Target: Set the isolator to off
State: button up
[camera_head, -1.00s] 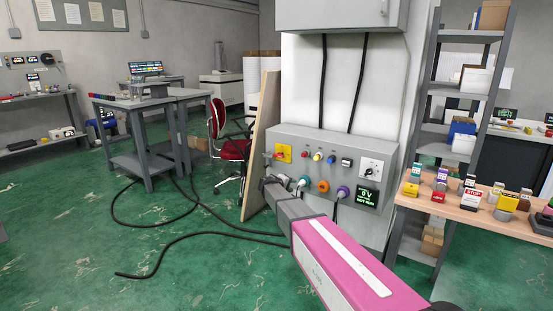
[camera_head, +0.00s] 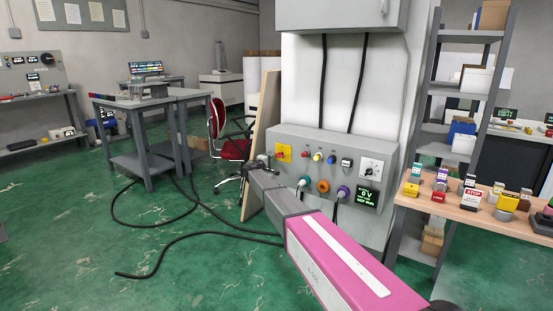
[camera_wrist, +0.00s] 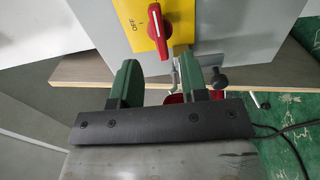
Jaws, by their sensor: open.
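The isolator (camera_head: 284,153) is a yellow plate with a red rotary handle, at the upper left of the grey wall panel. In the wrist view its red handle (camera_wrist: 157,24) is at the top, long side running up and down the picture, beside the marks OFF and 1 on the yellow plate. My gripper (camera_head: 268,163) is just left of and below the isolator in the head view. In the wrist view its two green fingers (camera_wrist: 157,78) are apart, with the handle beyond their tips and no contact visible. Nothing is held.
The grey panel (camera_head: 348,150) also carries coloured buttons, sockets, a black switch on a white plate (camera_head: 370,169) and a small display (camera_head: 367,197). A board (camera_head: 261,140) leans left of it. A wooden bench (camera_head: 465,212) with blocks and signs stands right. Cables lie on the floor.

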aim_at(277, 156)
jog(key=x, duration=0.5)
jog(key=shift+w+d, duration=0.2)
grip_shut()
